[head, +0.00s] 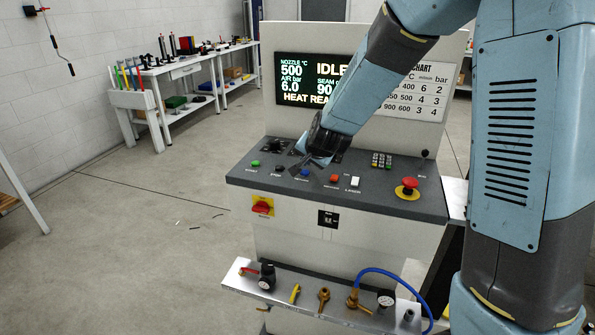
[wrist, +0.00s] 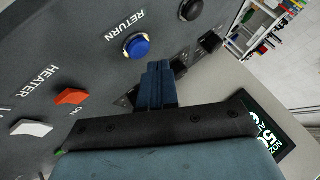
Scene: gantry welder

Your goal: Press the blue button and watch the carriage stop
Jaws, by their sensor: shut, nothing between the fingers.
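In the head view the blue button (head: 304,172) is small and partly crowded by my gripper. My gripper (wrist: 158,68) is shut and empty. Its fingertips are just beside the button in the wrist view, with a small gap in the picture; their height above the panel is unclear. In the head view my gripper (head: 297,168) hangs over the panel's left half. The screen (head: 308,80) reads IDLE, partly hidden by my arm. No carriage shows.
The console panel (head: 400,205) also has a green button (head: 255,163), an orange HEATER switch (wrist: 71,96), a white switch (wrist: 31,128), a keypad (head: 381,160) and a red emergency stop (head: 410,183). Black knobs (wrist: 191,10) are close to my fingers. A shelf (head: 335,307) with fittings projects below.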

